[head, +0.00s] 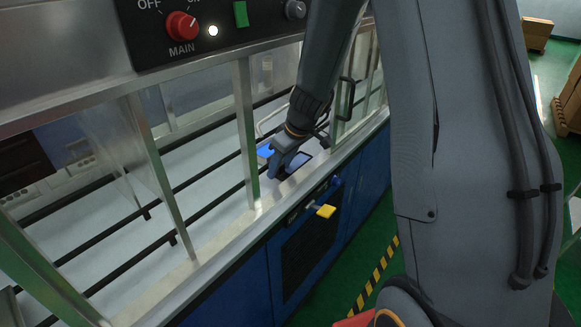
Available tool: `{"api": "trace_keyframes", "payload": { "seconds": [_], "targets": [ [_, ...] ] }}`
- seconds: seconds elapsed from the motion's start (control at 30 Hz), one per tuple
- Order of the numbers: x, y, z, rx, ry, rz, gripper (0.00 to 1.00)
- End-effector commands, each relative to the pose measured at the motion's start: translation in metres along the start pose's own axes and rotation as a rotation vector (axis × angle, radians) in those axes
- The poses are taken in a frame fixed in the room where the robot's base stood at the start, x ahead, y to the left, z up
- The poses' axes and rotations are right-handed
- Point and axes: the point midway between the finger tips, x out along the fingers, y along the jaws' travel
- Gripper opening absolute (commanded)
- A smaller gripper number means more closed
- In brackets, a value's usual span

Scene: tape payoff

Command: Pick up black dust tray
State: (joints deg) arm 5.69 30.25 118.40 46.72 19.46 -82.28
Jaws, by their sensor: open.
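My gripper (277,160) reaches down between the frame posts of the machine, just above its pale bed. Its jaws are open, and a blue part shows at its left side.
Metal posts (246,125) stand close to my arm on the left. Dark rails (205,195) run along the bed.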

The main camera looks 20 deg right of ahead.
Motion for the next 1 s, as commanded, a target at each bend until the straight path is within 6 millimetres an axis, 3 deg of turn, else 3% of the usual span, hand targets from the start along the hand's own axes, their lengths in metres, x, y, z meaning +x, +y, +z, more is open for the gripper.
{"api": "trace_keyframes", "payload": {
  "seconds": [0.03,0.3,0.67,1.0],
  "targets": [
    [0.000,0.000,0.000,0.000,0.000,0.000,0.45],
    [0.000,0.000,0.000,0.000,0.000,0.000,0.01],
    [-0.003,0.000,-0.001,0.000,0.001,0.000,0.01],
    [-0.025,-0.001,-0.011,-0.001,0.002,0.000,0.01]
  ]
}}
